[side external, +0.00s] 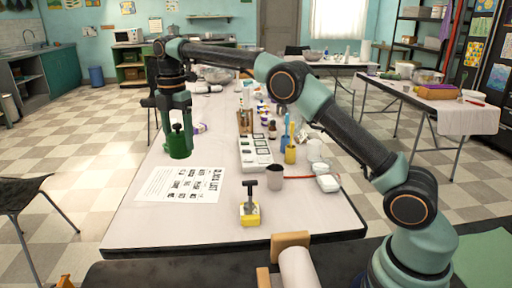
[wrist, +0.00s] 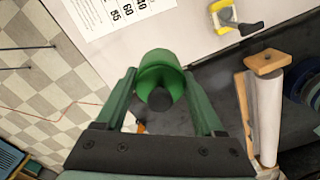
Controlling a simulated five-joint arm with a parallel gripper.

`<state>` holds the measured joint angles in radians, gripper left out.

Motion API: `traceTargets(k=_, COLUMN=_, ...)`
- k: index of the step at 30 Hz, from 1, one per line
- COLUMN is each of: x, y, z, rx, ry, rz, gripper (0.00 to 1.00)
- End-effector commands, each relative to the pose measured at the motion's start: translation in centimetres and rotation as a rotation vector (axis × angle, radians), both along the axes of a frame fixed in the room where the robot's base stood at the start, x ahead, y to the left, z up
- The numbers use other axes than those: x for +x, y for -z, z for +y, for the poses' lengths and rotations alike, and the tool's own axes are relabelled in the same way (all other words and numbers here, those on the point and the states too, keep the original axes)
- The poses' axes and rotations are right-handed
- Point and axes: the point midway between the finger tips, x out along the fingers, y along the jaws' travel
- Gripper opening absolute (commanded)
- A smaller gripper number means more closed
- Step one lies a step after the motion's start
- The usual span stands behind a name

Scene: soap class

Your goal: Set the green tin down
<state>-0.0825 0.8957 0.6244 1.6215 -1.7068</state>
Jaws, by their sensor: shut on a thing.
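The green tin (side external: 179,146) is a round green can with a dark knob on top, near the left side of the long table (side external: 140,215). My gripper (side external: 177,112) comes down over it from above. In the wrist view, my gripper (wrist: 163,98) has one green finger on each side of the tin (wrist: 160,66) and is shut on it. The tin looks upright in the side view. It appears to be above the tabletop, but the gap beneath it is hard to judge.
A printed sheet (side external: 180,186) lies in front of the tin. A yellow block with a dark T-shaped handle (side external: 250,212) stands near the front edge. Bare tabletop lies around the sheet.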

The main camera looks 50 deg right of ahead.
Motion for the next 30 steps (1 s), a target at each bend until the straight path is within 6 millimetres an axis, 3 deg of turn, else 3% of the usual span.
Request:
traceTargets(k=1, x=-0.5, y=-0.6, z=-2.7, rx=0.0, ry=0.068, rz=-0.002, gripper=0.01)
traceTargets(k=6, x=-3.1, y=-1.6, z=-10.4, rx=0.0, ry=0.288, rz=-0.001, gripper=0.01)
traceTargets(k=11, x=-6.9, y=-2.2, z=-16.9, rx=0.0, ry=0.496, rz=-0.003, gripper=0.01)
traceTargets(k=15, x=-11.2, y=-2.4, z=-21.7, rx=0.0, ry=0.677, rz=-0.004, gripper=0.01)
traceTargets(k=24, x=-22.2, y=-1.8, z=-28.5, rx=0.0, ry=1.065, rz=-0.005, gripper=0.01)
traceTargets(k=30, x=-29.1, y=-0.6, z=-30.2, rx=-0.001, ry=1.291, rz=-0.004, gripper=0.01)
